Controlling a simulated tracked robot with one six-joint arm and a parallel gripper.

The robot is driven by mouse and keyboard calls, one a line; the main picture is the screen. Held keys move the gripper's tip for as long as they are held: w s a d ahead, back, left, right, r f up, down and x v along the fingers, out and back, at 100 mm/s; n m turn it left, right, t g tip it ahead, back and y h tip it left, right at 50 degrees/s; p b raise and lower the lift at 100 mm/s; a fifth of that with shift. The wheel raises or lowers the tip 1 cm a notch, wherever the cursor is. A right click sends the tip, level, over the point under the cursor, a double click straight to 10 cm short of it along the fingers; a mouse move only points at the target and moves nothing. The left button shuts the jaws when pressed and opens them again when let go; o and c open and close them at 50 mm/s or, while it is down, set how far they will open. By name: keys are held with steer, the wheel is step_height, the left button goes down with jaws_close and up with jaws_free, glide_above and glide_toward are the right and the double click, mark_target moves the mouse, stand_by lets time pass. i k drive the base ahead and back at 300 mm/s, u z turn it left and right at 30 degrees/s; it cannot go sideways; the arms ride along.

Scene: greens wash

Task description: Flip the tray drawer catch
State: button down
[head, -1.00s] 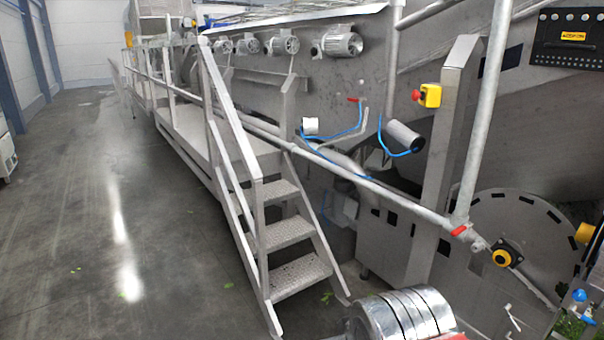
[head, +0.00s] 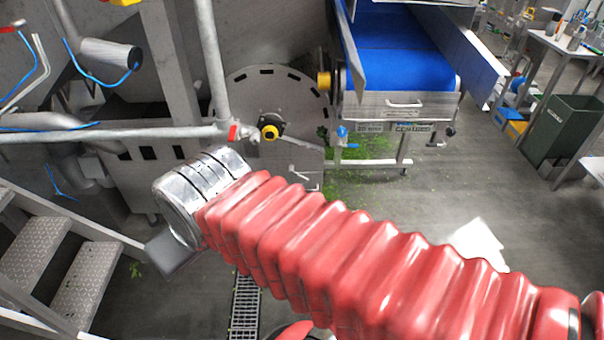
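A steel tray drawer front (head: 370,107) with a pale bar handle (head: 405,104) sits under the end of the blue conveyor, at the upper right of the head view. It looks closed. I cannot pick out a catch on it at this size. My arm, in red bellows with a banded silver wrist, crosses the lower part of the view. A grey end piece of my gripper (head: 172,252) points down and left, away from the drawer and well to its left in the picture. Its fingers cannot be made out, and nothing held shows.
Metal steps (head: 85,285) and a pipe rail (head: 110,134) are at left. Greens (head: 365,172) litter the floor below the conveyor (head: 395,50). A dark green bin (head: 562,130) and a table (head: 570,42) stand at right. Floor between conveyor and bin looks mostly open.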

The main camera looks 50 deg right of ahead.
mark_target(292, 171)
steer(key=z, duration=0.6)
steer(key=i, duration=1.1)
steer(key=z, duration=0.55)
